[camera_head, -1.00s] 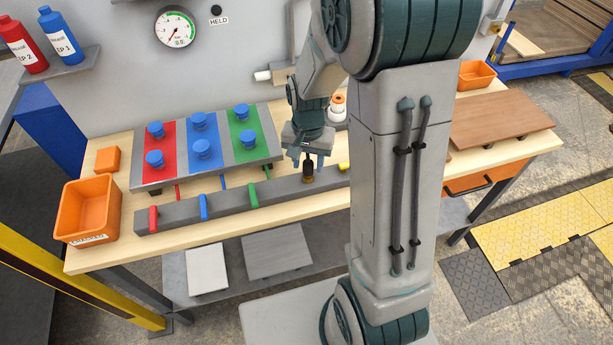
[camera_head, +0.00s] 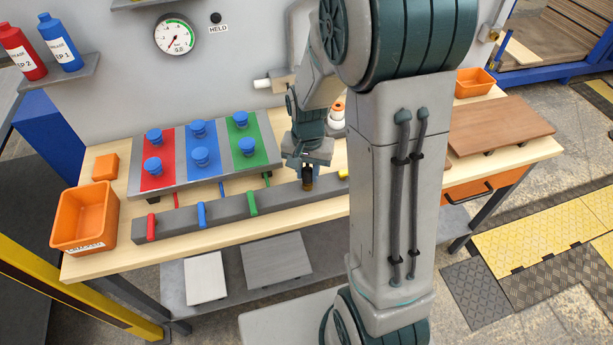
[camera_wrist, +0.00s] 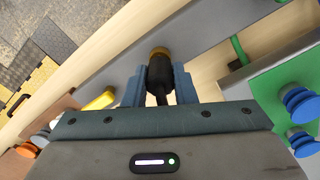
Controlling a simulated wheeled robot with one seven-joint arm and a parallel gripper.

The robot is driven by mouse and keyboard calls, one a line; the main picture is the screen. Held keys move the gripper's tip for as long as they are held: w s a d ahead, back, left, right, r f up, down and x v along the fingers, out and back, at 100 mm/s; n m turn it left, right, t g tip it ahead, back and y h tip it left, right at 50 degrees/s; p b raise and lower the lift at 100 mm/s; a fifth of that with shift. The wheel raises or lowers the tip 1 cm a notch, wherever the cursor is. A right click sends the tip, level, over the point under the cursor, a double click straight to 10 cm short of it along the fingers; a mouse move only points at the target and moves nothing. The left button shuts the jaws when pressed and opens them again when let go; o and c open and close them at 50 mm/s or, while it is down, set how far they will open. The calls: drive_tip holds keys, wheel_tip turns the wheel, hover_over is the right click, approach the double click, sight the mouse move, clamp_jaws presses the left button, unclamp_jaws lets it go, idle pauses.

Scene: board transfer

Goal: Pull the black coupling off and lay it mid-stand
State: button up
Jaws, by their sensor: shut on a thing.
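The black coupling (camera_wrist: 158,72) is a dark cylinder with a brass-coloured ring (camera_wrist: 158,52) at its end. It also shows small in the head view (camera_head: 308,178), at the long grey bar on the bench. My gripper (camera_head: 306,167) is above it, and its blue-grey fingers (camera_wrist: 158,88) are shut on both sides of the coupling in the wrist view. I cannot tell whether the coupling is seated on the bar or clear of it. The grey bar (camera_head: 275,200) carries red, blue, green and yellow handles. Behind it is a sloped panel (camera_head: 218,167) with red, blue and green stripes and several blue knobs.
An orange bin (camera_head: 84,214) and a small orange block (camera_head: 105,167) are at the bench's left. A brown board (camera_head: 500,125) and another orange bin (camera_head: 474,82) are at the right. A gauge (camera_head: 175,35) hangs on the wall. My arm hides the bar's right end.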

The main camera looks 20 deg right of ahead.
sight(307, 169)
drive_tip(key=shift+r+p, duration=0.95)
drive_tip(key=shift+r, duration=0.5)
drive_tip(key=shift+r+p, duration=1.65)
drive_tip(key=shift+r, duration=0.65)
drive_tip(key=shift+f, duration=0.1)
